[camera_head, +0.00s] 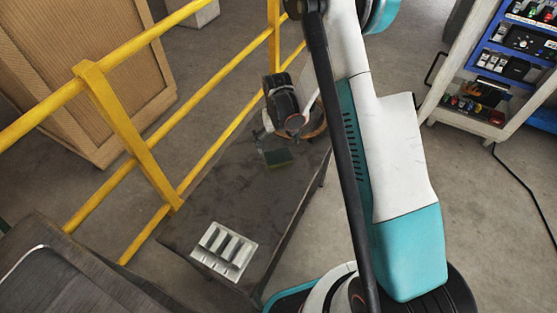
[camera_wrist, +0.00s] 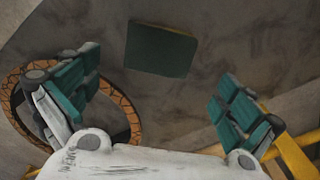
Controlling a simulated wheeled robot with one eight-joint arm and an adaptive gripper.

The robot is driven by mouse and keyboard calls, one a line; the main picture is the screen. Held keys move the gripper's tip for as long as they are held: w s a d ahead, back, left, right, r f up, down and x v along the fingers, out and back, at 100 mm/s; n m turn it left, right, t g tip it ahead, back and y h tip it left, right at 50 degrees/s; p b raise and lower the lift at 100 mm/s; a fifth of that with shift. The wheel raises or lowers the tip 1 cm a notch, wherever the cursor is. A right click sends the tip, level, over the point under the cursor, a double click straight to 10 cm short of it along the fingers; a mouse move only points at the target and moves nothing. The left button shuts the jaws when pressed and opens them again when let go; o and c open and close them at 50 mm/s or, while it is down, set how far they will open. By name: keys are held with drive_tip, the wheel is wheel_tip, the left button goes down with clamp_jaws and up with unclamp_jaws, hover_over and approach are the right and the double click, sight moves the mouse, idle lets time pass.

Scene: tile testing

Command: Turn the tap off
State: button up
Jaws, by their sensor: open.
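I cannot make out a tap in either view. A dark metal basin-like surface (camera_head: 45,285) with a pale rim is cut off at the lower left of the head view. My gripper (camera_wrist: 158,95) is open and empty in the wrist view, its teal-padded fingers wide apart. In the head view my gripper (camera_head: 287,132) is over the far end of a dark tabletop (camera_head: 205,205). A dark green block (camera_wrist: 161,48) lies on the tabletop between and beyond the fingers; it also shows in the head view (camera_head: 276,157).
A patterned orange-brown ring (camera_wrist: 128,101) is beside the left finger. A silver compartment tray (camera_head: 224,251) lies at the near end of the tabletop. Yellow railing (camera_head: 98,85) runs along its left. A shelf unit (camera_head: 455,95) stands at the upper right.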

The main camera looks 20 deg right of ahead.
sight(278, 156)
drive_tip(key=shift+s+f+b, duration=0.15)
drive_tip(key=shift+f+b, duration=1.4)
drive_tip(key=shift+f, duration=1.45)
drive_tip(key=shift+r, duration=0.1)
drive_tip(key=c, duration=0.8)
drive_tip(key=shift+o, duration=0.2)
